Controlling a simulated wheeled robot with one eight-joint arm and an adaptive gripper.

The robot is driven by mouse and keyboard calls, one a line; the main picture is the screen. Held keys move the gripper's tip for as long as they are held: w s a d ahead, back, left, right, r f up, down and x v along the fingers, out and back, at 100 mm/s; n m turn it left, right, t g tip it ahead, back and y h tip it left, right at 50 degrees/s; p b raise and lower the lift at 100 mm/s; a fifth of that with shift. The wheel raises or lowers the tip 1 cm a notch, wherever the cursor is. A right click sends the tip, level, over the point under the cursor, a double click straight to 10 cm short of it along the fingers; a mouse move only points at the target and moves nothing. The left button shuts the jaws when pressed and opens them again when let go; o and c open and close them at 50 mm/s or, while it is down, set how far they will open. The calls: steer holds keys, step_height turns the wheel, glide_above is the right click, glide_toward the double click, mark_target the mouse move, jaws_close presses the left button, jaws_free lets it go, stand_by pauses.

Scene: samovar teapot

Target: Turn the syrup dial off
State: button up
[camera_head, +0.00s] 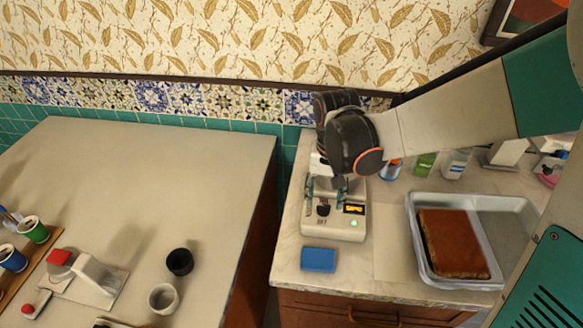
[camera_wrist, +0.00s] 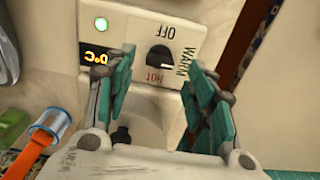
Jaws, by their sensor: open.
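A white appliance (camera_head: 335,228) stands on the right counter below my arm. Its front panel has a black dial (camera_wrist: 160,59) labelled OFF, WARM and HOT, upside down in the wrist view. The dial's pale mark seems to face the WARM side, but I cannot be sure. The dial also shows small in the head view (camera_head: 323,210). An orange display (camera_wrist: 97,55) and a lit green light (camera_wrist: 101,24) sit beside it. My gripper (camera_wrist: 159,70) is open and empty, its teal fingers on either side of the dial in the picture. I cannot tell whether they touch it.
A blue sponge (camera_head: 318,260) lies in front of the appliance. Bottles (camera_head: 425,164) stand behind. A gap separates the left counter (camera_head: 180,150), which holds cups.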

mark_target(324, 205)
steer(key=shift+f+b, duration=0.45)
steer(key=shift+f, duration=1.2)
steer(key=c, duration=1.1)
steer(key=shift+o, duration=0.2)
